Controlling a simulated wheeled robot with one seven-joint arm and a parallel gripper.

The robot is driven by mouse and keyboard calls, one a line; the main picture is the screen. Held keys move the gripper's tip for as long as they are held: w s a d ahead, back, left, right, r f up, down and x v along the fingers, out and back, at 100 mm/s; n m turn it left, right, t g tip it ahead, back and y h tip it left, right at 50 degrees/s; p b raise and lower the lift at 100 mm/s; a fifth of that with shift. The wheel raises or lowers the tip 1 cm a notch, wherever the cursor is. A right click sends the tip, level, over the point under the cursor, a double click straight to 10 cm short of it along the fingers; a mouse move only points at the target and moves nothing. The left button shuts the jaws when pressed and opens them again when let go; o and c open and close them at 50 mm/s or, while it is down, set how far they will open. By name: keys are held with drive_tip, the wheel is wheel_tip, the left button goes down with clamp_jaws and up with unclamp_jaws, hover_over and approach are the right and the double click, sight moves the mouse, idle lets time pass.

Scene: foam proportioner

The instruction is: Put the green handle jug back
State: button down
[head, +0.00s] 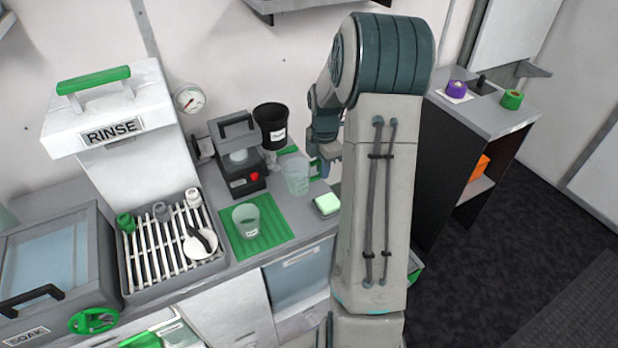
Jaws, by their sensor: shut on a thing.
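A clear measuring jug (297,178) is at the right part of the counter, beside the grey machine. My gripper (318,168) is at the jug's right side, where its handle would be, and is shut on it. The fingers and my arm hide most of the handle, so its colour does not show clearly. The jug looks upright. I cannot tell whether its base touches the counter or is slightly above it. A green patch (289,150) shows on the counter behind the jug.
A clear cup (246,221) stands on a green mat (267,240). A dark machine (238,160) and a black funnel cup (271,122) stand behind. A pale green block (327,204) lies in front of the jug. A drain rack (150,262) is left; a side shelf (497,115) is right.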

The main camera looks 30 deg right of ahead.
drive_tip(key=w+a+f, duration=0.2)
drive_tip(key=shift+w, duration=0.3)
drive_tip(key=shift+f+p, duration=0.7)
drive_tip(key=shift+f, duration=1.3)
drive_tip(key=shift+f, duration=0.2)
drive_tip(key=c, duration=1.4)
unclamp_jaws()
drive_tip(key=shift+c, duration=0.2)
drive_tip(key=shift+r, duration=0.1)
